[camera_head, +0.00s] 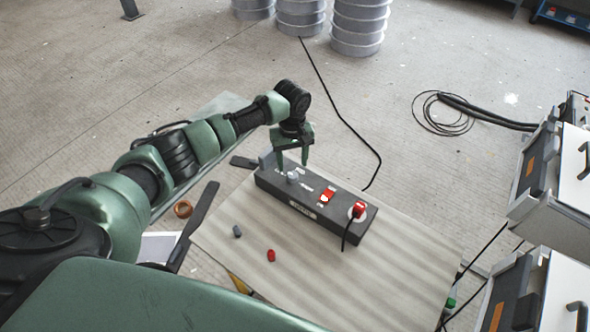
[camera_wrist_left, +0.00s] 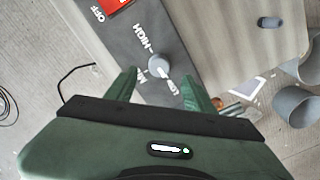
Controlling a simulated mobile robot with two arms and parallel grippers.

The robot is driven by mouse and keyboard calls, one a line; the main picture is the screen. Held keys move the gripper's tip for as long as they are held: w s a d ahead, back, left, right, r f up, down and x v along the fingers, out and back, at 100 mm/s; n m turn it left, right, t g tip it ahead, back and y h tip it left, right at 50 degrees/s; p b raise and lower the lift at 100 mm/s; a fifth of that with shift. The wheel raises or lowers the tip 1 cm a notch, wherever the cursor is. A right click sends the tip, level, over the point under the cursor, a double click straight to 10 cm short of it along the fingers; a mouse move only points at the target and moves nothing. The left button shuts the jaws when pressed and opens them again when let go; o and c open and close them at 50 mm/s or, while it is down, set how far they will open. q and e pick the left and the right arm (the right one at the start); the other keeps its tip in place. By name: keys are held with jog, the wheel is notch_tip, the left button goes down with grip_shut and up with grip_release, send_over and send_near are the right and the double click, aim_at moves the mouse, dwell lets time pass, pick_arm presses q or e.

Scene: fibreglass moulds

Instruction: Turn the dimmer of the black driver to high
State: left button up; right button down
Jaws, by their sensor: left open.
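The black driver (camera_head: 335,222) is a long dark box lying on a board. Its dimmer is a light grey knob (camera_head: 292,176) at the box's left end, and it also shows in the left wrist view (camera_wrist_left: 159,65). HIGH is printed beside it there; other marks lie partly hidden near the fingers. A white pointer line seems to run from the knob towards the gripper, away from HIGH. My left gripper (camera_head: 292,168) is open, its fingers pointing down over the knob end; in the wrist view (camera_wrist_left: 160,82) they are on both sides just short of the knob. Contact cannot be told.
The driver carries a red switch (camera_head: 327,194) and a red plug (camera_head: 358,209) with a black cable. A small red piece (camera_head: 271,255) and a small grey piece (camera_head: 237,231) lie on the board (camera_head: 330,285). Drawer units (camera_head: 560,190) stand at right.

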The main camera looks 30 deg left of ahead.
aim_at(293, 175)
pick_arm(q)
notch_tip(293, 175, down, 3)
jog(key=shift+f, duration=0.1)
notch_tip(293, 175, down, 2)
jog(key=shift+w+f, duration=0.1)
jog(key=shift+f, duration=0.35)
grip_shut()
pick_arm(e)
jog(key=shift+s+d+r, duration=0.1)
